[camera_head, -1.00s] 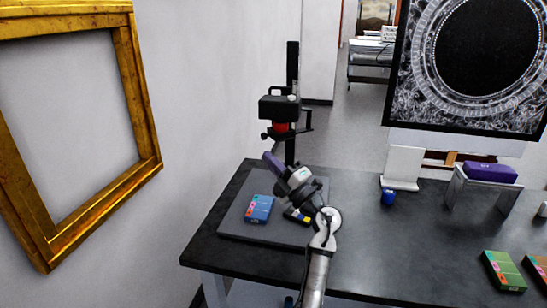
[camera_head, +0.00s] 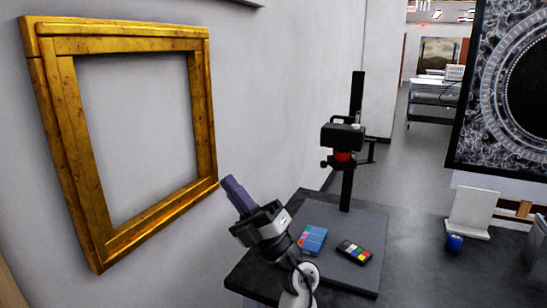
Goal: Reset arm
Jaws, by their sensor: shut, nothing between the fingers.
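My gripper (camera_head: 233,190) is at the end of my arm, which rises from the bottom middle of the head view. Its purple fingers point up and to the left, are shut and hold nothing. It is raised in front of the left edge of the black table, between the wall and the grey board. It touches nothing that I can see.
A gilt frame (camera_head: 68,150) hangs on the wall to the left. A black stand (camera_head: 345,185) rises from a grey board (camera_head: 365,280) bearing a blue box (camera_head: 313,239) and a colour card (camera_head: 354,251). A blue cup (camera_head: 454,243) stands farther right.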

